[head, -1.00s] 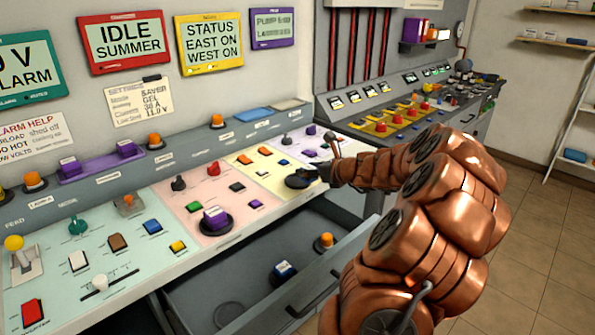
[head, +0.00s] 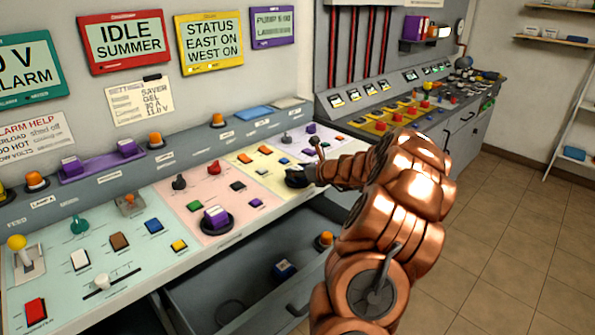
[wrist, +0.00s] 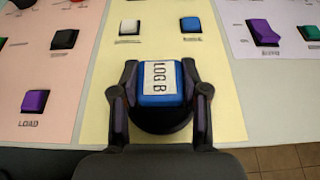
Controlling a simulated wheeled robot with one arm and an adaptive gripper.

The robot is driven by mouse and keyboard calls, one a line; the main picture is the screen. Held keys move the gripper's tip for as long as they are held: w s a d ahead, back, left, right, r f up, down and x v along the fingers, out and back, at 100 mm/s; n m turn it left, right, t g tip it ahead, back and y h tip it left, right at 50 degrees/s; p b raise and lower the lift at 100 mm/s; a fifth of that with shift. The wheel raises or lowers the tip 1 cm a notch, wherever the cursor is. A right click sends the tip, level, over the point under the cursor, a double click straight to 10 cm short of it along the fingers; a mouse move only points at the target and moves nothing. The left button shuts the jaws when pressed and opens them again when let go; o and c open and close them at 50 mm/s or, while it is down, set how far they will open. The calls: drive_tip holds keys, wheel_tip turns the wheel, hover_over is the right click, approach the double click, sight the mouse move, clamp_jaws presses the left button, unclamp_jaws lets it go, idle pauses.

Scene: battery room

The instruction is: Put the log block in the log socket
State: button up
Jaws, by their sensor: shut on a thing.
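My gripper (wrist: 160,78) is shut on a blue log block (wrist: 160,99) with a white label reading "LOG B". One finger presses on each side of it in the wrist view. The block is right over the round black log socket (wrist: 163,120) at the near edge of the yellow panel. The socket's near rim shows below the block; I cannot tell whether the block is seated in it or just above it. In the head view my gripper (head: 306,176) is over the yellow panel and hides the block.
A purple block (head: 215,216) stands in a round black socket on the pink panel. White and blue buttons lie just beyond the gripper. Floor is clear at right.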

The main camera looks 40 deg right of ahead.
drive_tip(key=shift+f, duration=0.15)
drive_tip(key=o, duration=1.1)
drive_tip(key=shift+o, duration=0.2)
